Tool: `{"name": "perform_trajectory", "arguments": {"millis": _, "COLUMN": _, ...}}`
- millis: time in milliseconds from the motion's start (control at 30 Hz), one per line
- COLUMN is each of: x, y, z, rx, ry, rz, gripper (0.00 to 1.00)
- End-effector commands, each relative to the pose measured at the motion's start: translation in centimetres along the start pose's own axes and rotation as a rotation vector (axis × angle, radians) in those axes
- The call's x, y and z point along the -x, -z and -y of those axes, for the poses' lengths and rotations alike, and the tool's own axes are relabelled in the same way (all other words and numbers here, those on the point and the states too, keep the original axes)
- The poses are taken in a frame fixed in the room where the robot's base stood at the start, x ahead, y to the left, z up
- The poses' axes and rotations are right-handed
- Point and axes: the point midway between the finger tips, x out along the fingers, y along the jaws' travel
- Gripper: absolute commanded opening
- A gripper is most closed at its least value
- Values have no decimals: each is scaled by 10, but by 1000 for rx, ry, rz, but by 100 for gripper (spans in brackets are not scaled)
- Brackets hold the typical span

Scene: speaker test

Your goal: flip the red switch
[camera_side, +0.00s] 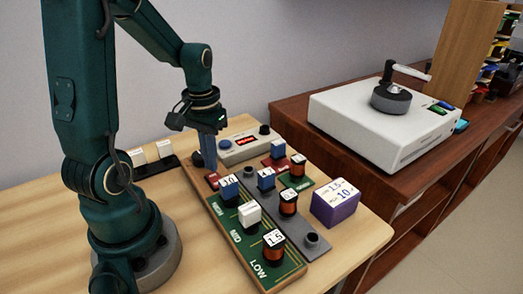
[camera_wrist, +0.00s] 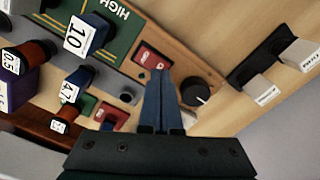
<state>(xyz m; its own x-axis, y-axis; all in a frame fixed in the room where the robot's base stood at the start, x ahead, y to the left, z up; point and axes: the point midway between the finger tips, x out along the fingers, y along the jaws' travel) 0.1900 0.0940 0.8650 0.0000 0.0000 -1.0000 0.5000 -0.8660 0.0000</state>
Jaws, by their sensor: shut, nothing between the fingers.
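The red switch (camera_wrist: 152,58) is a small red rocker with white marks, set in a wooden panel beside the green board marked HIGH. In the side view the red switch (camera_side: 212,178) shows just below the fingertips. My gripper (camera_side: 209,168) points down with its blue fingers together and nothing between them. In the wrist view my gripper's fingertips (camera_wrist: 160,74) are right by the near edge of the switch and hide a little of it. I cannot tell whether they touch it. I cannot tell which way the rocker is tipped.
A black knob (camera_wrist: 196,93) sits close beside the fingers. The green board (camera_side: 230,222) bears blue, white and copper-coloured parts. A grey board (camera_side: 290,228) and a purple block (camera_side: 335,203) stand to the right. A meter box (camera_side: 240,146) is behind. A black rack (camera_side: 155,167) holds white blocks at left.

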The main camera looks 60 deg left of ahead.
Motion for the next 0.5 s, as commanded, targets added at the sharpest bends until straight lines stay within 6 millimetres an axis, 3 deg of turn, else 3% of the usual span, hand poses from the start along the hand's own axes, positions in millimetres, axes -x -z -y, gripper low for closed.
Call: {"name": "perform_trajectory", "arguments": {"millis": 500, "x": -7, "y": 0, "z": 0, "rx": 0, "ry": 0, "rz": 2, "gripper": 0}}
